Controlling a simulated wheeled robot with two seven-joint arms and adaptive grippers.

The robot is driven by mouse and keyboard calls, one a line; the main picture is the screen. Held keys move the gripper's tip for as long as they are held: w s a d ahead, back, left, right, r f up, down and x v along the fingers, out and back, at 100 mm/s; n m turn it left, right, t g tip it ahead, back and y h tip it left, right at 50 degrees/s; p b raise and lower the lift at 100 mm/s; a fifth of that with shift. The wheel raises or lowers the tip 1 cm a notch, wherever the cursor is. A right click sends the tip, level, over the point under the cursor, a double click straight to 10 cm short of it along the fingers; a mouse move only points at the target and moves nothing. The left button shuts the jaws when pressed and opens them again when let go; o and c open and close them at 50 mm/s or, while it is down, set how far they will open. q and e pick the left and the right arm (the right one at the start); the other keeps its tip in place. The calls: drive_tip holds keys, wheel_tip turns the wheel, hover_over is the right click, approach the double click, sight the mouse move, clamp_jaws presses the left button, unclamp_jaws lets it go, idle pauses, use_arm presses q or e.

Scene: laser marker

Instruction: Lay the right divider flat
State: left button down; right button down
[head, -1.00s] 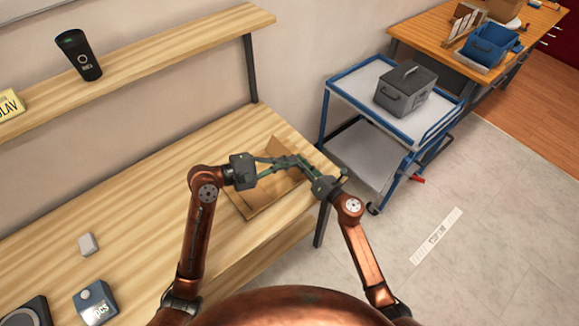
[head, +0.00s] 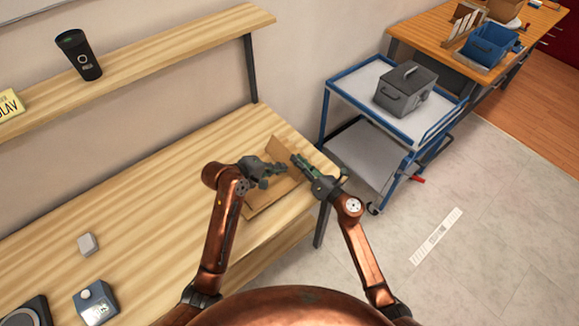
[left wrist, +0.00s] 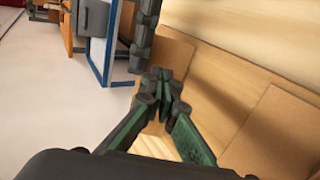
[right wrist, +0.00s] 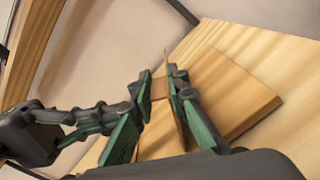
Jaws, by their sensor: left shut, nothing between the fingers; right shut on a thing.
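Flat brown panels lie at the right end of the wooden bench. One broad panel (head: 262,200) lies below the grippers in the head view. Another brown panel (head: 285,152) stands tilted behind it. In the right wrist view a thin panel, seen nearly edge-on (right wrist: 176,122), is between the fingers of my right gripper (right wrist: 160,84); I take it for the right divider. My right gripper (head: 296,160) is shut on it. My left gripper (head: 278,170) is shut and empty, just left of the right one. Its closed fingertips show in the left wrist view (left wrist: 162,84). The grippers hide part of the panels.
The bench top (head: 170,190) is clear left of the panels. A white block (head: 88,244) and a grey-blue device (head: 95,302) sit at its far left front. A blue-framed cart (head: 360,90) with a grey box (head: 405,88) stands right of the bench.

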sight(295, 166)
use_arm(q)
drive_tip(key=shift+x, duration=2.6)
use_arm(e)
drive_tip(key=shift+a+f, duration=0.1)
drive_tip(key=shift+f, duration=0.05)
use_arm(q)
drive_tip(key=shift+w+d, duration=0.1)
drive_tip(key=shift+w+d, duration=0.15)
drive_tip(key=shift+d, duration=0.05)
use_arm(e)
drive_tip(key=shift+s, duration=0.1)
use_arm(q)
drive_tip(key=shift+f, duration=0.2)
use_arm(e)
drive_tip(key=shift+s+a, duration=0.1)
drive_tip(key=shift+a, duration=0.15)
use_arm(q)
drive_tip(key=shift+d, duration=0.25)
use_arm(e)
drive_tip(key=c, duration=1.9)
unclamp_jaws()
drive_tip(key=shift+d+r, duration=0.1)
drive_tip(key=shift+r, duration=0.1)
drive_tip(key=shift+c, duration=0.2)
drive_tip(key=shift+d, duration=0.1)
